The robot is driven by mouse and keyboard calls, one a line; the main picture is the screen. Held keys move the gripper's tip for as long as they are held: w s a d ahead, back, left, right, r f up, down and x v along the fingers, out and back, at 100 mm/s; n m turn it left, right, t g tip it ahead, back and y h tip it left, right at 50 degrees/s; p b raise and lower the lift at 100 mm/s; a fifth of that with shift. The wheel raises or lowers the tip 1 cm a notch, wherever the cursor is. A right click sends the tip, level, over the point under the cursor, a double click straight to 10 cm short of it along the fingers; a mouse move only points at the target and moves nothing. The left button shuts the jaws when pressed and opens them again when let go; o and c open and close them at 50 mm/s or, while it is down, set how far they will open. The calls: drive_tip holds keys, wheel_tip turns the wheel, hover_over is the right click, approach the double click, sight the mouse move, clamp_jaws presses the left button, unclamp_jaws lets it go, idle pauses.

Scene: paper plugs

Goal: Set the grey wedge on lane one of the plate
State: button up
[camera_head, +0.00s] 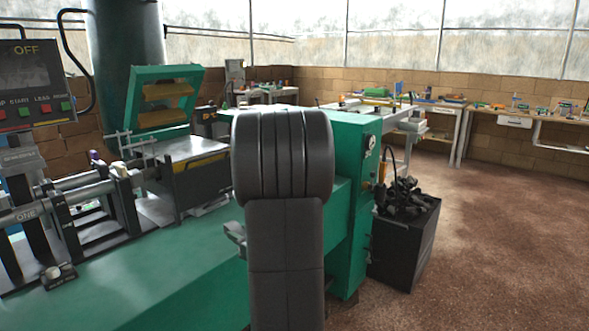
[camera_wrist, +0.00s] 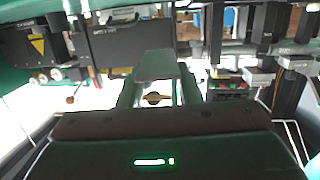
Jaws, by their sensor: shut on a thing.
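My gripper (camera_wrist: 157,78) shows in the wrist view, its two fingers reaching up from the dark palm. It is shut on a grey block (camera_wrist: 158,63) across the fingertips, which looks like the grey wedge; its sloped shape is not clear. In the head view my dark arm stands in the middle and hides the gripper and the held piece. A label reading ONE (camera_head: 27,214) sits on a grey bar at the left, among dark uprights. A pale plate surface (camera_head: 95,240) lies under these bars. Which strip of it is lane one I cannot tell exactly.
A green machine bed (camera_head: 150,285) fills the lower left. A raised green lid (camera_head: 165,95) stands behind a grey-topped block (camera_head: 190,150). A control box (camera_head: 33,85) hangs at upper left. A black bin (camera_head: 405,245) stands right of the machine. Open floor (camera_head: 500,240) lies further right.

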drive_tip(key=s+d+f+m+t+h, duration=0.1)
drive_tip(key=d+f+m+t+h, duration=0.2)
drive_tip(key=d+f+m+h, duration=0.45)
drive_tip(key=d+f+m+t+h, duration=0.2)
drive_tip(key=d+f+h, duration=0.3)
drive_tip(key=f, duration=0.5)
wheel_tip(320, 180, up, 13)
drive_tip(key=w+d+p, duration=0.1)
drive_tip(key=w+p, duration=0.1)
drive_tip(key=p, duration=1.6)
drive_tip(key=s+f, duration=0.4)
drive_tip(key=f, duration=0.2)
drive_tip(key=shift+s+y, duration=0.25)
drive_tip(key=shift+y, duration=0.2)
